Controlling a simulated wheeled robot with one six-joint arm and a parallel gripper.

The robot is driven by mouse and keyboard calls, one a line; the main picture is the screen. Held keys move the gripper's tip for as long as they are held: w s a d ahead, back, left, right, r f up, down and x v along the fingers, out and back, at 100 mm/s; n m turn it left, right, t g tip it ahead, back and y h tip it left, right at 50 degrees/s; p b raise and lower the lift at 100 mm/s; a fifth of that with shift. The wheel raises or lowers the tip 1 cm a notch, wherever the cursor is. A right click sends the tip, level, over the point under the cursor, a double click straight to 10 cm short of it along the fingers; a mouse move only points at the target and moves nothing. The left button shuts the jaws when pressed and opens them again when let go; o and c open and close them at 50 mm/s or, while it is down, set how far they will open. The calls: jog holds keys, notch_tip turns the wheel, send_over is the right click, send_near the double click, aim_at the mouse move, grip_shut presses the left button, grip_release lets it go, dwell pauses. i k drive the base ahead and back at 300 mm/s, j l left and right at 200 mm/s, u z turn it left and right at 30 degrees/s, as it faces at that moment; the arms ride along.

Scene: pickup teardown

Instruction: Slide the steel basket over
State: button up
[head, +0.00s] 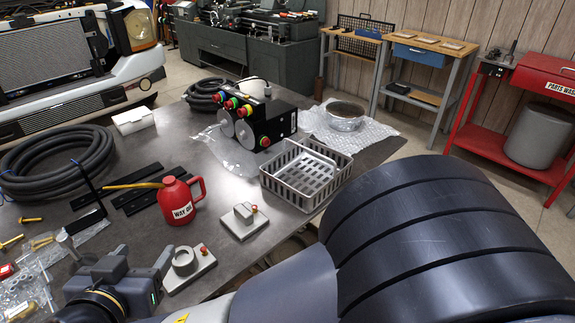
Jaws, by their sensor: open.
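The steel basket (284,190) is a light grey, open-topped rectangular basket with slotted walls. It stands upright on the dark grey table near its right edge, and its carrying handle lies across the top. It looks empty. My gripper (114,260) is at the lower left of the head view, open with nothing seen between its jaws. It is well to the left of the basket and nearer to me, not touching it. My large dark arm link covers the lower right.
A red oil can (181,205) and two small grey switch boxes (242,219) (188,266) stand between my gripper and the basket. A black control box (268,123) is behind the basket; a round metal bowl (345,117) on bubble wrap is behind it to the right. Coiled hose (60,160) lies left.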

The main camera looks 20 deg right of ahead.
aim_at(307, 174)
jog(key=j+z, duration=0.1)
jog(key=z, duration=0.25)
jog(key=i+z, duration=0.2)
jog(key=z, duration=0.3)
jog(key=i+j+z, duration=0.2)
jog(key=z, duration=0.25)
